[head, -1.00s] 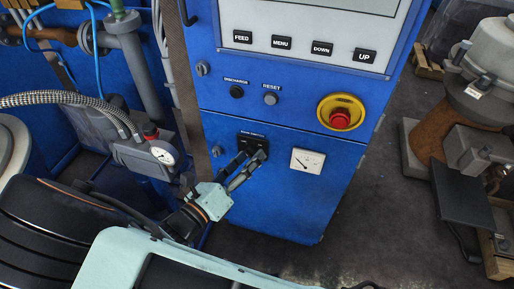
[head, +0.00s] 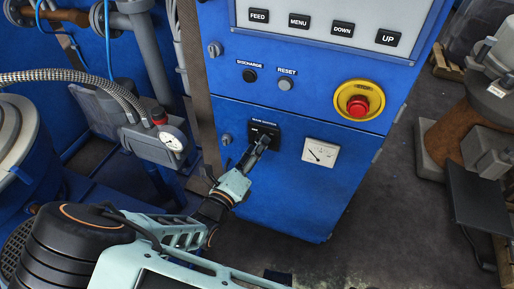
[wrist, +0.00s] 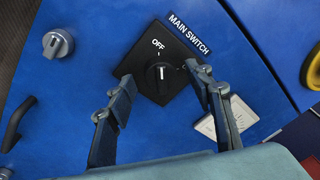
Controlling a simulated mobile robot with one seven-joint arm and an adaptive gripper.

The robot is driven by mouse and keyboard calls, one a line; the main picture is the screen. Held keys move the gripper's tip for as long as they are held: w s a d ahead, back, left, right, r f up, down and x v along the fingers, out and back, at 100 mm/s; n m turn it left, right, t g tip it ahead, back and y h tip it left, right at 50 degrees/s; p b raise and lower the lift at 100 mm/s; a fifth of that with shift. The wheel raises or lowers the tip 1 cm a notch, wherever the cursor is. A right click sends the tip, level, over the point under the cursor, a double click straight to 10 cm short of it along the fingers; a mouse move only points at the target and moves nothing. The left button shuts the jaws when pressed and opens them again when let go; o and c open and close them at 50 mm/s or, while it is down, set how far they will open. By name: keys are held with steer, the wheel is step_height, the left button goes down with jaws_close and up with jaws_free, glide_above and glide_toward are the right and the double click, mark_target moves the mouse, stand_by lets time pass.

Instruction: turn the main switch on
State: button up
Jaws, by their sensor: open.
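The main switch is a black square plate with a round black knob (wrist: 160,76), labelled MAIN SWITCH, on the blue cabinet. In the wrist view the knob's white mark is upright, in line with the word OFF above it. In the head view the switch plate (head: 264,131) is partly hidden by my gripper (head: 258,152). My gripper (wrist: 159,74) is open, with one finger on each side of the knob in the wrist view. Gaps show between the fingers and the knob. I cannot tell how far the fingertips are from the plate.
A white gauge (head: 320,152) sits right of the switch. Above are a red emergency button (head: 358,105) on yellow, the DISCHARGE button (head: 249,75) and the RESET button (head: 286,84). A small grey lock (wrist: 57,44) is left of the switch. Pipes and a pressure gauge (head: 172,142) stand left.

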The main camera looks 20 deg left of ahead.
steer(key=shift+w+d, duration=0.1)
steer(key=shift+w, duration=0.35)
steer(key=shift+c, duration=0.3)
steer(key=c, duration=1.1)
steer(key=m+p, duration=0.1)
steer(key=m, duration=0.4)
steer(key=m+y, duration=0.1)
steer(key=m, duration=0.5)
steer(key=m+y+p, duration=0.1)
steer(key=m, duration=0.4)
steer(key=shift+d+r+m+g+p, duration=0.2)
steer(key=shift+d+m+g+p, duration=0.1)
steer(key=shift+g+p, duration=0.1)
